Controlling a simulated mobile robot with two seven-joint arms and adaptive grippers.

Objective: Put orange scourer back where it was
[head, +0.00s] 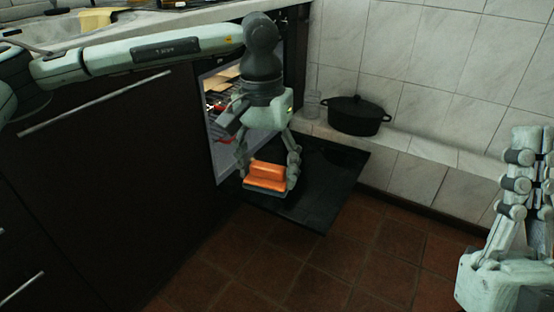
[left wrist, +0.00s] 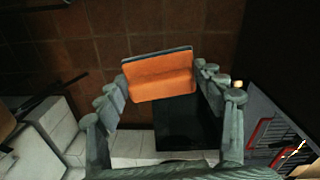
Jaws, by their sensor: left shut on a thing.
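The orange scourer (head: 267,172) is held between the fingers of my left gripper (head: 268,176), above the dark open door near the cabinet. In the left wrist view the scourer (left wrist: 160,80) spans the gap between the fingertips (left wrist: 160,82), with a thin dark layer along its far edge. My left gripper is shut on it. My right gripper (head: 530,165) stands at the right edge with its fingers pointing up and nothing visible in it. Its far side is cut off, so I cannot tell how far its fingers are apart.
The dark open door (head: 318,200) juts out low from the lit compartment (head: 222,110), which holds racks and red items. A black lidded pot (head: 358,116) stands on a tiled ledge (head: 420,147) beside a clear glass (head: 314,100). A sink (head: 40,32) is at upper left. The tiled floor (head: 310,275) is clear.

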